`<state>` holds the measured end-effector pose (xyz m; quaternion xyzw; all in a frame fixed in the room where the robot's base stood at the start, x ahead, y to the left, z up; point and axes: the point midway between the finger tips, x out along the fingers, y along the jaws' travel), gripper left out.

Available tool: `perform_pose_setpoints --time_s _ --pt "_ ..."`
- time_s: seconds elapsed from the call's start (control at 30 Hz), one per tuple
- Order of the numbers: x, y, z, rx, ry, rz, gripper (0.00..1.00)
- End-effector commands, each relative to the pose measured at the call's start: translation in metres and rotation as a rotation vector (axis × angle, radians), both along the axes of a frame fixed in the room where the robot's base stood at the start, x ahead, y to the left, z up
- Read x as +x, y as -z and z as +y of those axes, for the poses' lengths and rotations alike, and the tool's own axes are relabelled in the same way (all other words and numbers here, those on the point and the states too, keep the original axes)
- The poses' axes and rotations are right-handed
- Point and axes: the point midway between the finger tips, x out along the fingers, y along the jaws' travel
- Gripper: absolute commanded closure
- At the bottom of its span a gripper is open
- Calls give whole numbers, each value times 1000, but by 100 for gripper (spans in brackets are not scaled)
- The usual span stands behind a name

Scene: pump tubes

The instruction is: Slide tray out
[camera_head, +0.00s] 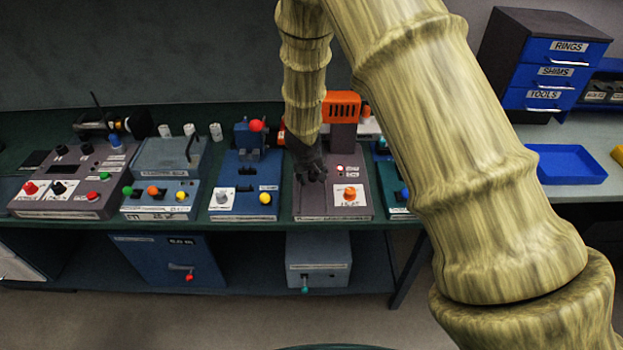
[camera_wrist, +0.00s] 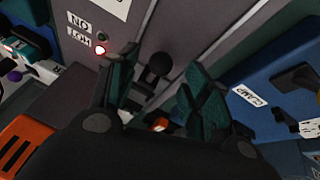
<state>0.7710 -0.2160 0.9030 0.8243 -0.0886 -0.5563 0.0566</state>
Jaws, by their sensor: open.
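My gripper (camera_head: 311,172) hangs over the mauve-grey machine (camera_head: 333,212) with the orange head (camera_head: 341,106), near its left edge. In the wrist view, my gripper (camera_wrist: 158,88) has its two dark green fingers apart. A black round knob (camera_wrist: 159,64) on a short stem shows between and beyond the fingertips. I cannot tell whether the fingers touch it. The tray itself cannot be made out clearly; my arm and gripper hide part of the machine.
The blue machine (camera_head: 246,190) stands close on the left, and a teal one (camera_head: 398,203) on the right. A loose blue bin (camera_head: 566,164) lies on the right bench. A drawer cabinet (camera_head: 530,75) stands behind it. The floor in front is clear.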

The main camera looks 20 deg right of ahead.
Motion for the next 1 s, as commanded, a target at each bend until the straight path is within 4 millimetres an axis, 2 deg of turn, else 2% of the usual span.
perform_pose_setpoints --time_s 0.03,0.23,0.63,0.67,0.9,1.0 --pt "3 9 -2 2 2 1 51" --pt "10 23 -4 1 -1 0 51" --pt "12 28 -5 0 -1 -1 51" --pt "12 28 -5 0 -1 -1 55" --pt "12 28 -5 0 -1 -1 98" --pt "12 28 -5 0 -1 -1 100"
